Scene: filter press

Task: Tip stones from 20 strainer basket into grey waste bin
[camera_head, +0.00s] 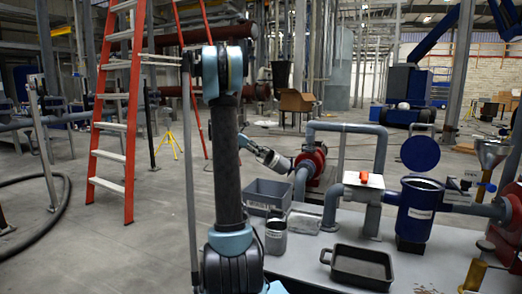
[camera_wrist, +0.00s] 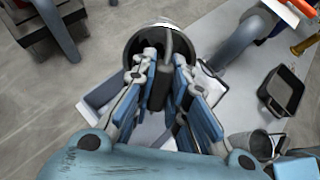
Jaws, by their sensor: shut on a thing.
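My gripper (camera_wrist: 160,62) is shut on the bail handle of a grey metal strainer basket (camera_wrist: 137,38). The basket's round mouth faces the wrist camera, and its inside looks dark; I cannot make out stones. In the head view the held basket (camera_head: 279,163) is tilted, raised above and behind the grey waste bin (camera_head: 264,204), apart from it. The bin is an open rectangular box with a label on its front. In the wrist view the bin (camera_wrist: 98,103) shows partly behind my fingers. The number on the held basket is not readable.
A second metal basket (camera_head: 276,239) stands in front of the bin. A black tray (camera_head: 345,279) lies on the grey bench (camera_head: 310,270). A blue strainer vessel (camera_head: 415,222) stands right, its round lid (camera_head: 420,153) raised. Pipes and a red pump (camera_head: 315,163) are close behind the basket.

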